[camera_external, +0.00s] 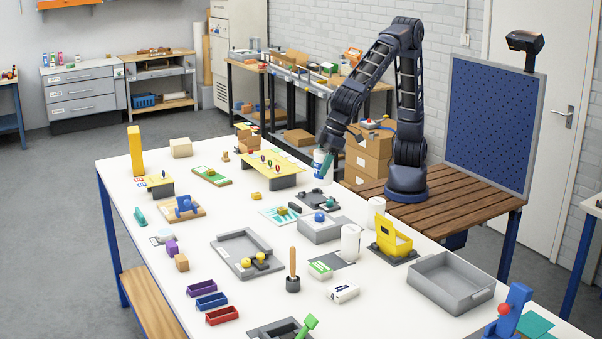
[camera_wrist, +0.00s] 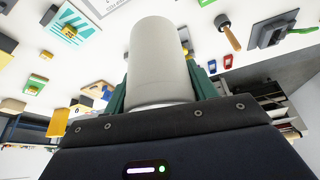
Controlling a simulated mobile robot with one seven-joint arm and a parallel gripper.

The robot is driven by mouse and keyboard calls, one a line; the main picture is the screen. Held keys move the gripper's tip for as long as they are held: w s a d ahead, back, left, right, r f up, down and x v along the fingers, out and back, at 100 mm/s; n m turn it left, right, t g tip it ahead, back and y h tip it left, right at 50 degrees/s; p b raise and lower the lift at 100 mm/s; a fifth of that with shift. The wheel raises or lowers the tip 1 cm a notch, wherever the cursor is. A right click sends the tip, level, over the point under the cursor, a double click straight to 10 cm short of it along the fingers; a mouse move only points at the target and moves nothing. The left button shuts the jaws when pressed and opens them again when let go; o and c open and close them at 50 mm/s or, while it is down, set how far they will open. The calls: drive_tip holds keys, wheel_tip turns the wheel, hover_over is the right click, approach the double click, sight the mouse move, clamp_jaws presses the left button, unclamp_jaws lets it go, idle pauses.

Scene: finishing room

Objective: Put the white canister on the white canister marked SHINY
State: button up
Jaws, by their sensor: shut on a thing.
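A white canister (camera_external: 318,164) with a blue patch on its side is held in my gripper (camera_external: 326,163) near the table's back edge. It looks roughly upright and off the table. In the wrist view the white canister (camera_wrist: 160,60) fills the middle, between the teal fingers of my gripper (camera_wrist: 160,88). Two other white canisters stand on the table, apart from my gripper: one (camera_external: 376,212) beside the yellow holder and one (camera_external: 350,243) on a dark mat. No SHINY marking is readable on either.
A grey box with a blue ball (camera_external: 325,231) stands between my gripper and the canister on the mat. A yellow holder (camera_external: 393,237) and an empty grey tray (camera_external: 451,283) are to the right. A yellow raised board (camera_external: 273,167) is left of my gripper.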

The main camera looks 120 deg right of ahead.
drive_tip(key=s+r, duration=0.5)
drive_tip(key=s, duration=0.7)
drive_tip(key=r, duration=0.2)
hover_over(375, 201)
drive_tip(key=shift+n, duration=0.4)
wheel_tip(375, 201, down, 20)
drive_tip(key=shift+s+d, duration=0.1)
drive_tip(key=shift+f, duration=0.1)
drive_tip(key=o, duration=1.2)
drive_tip(key=d+v, duration=0.1)
drive_tip(key=v, duration=1.1)
drive_tip(key=shift+n+y, duration=0.5)
drive_tip(key=shift+n, duration=0.4)
drive_tip(key=s+d+r, duration=0.1)
drive_tip(key=s+d, duration=0.2)
drive_tip(key=d, duration=0.5)
drive_tip(key=s+d+r, duration=0.1)
drive_tip(key=s+d, duration=0.3)
drive_tip(key=d, duration=0.5)
drive_tip(key=s+d+r, duration=0.2)
drive_tip(key=s+d, duration=0.1)
drive_tip(key=d, duration=0.5)
drive_tip(key=shift+s+d, duration=0.15)
drive_tip(key=shift+s, duration=0.05)
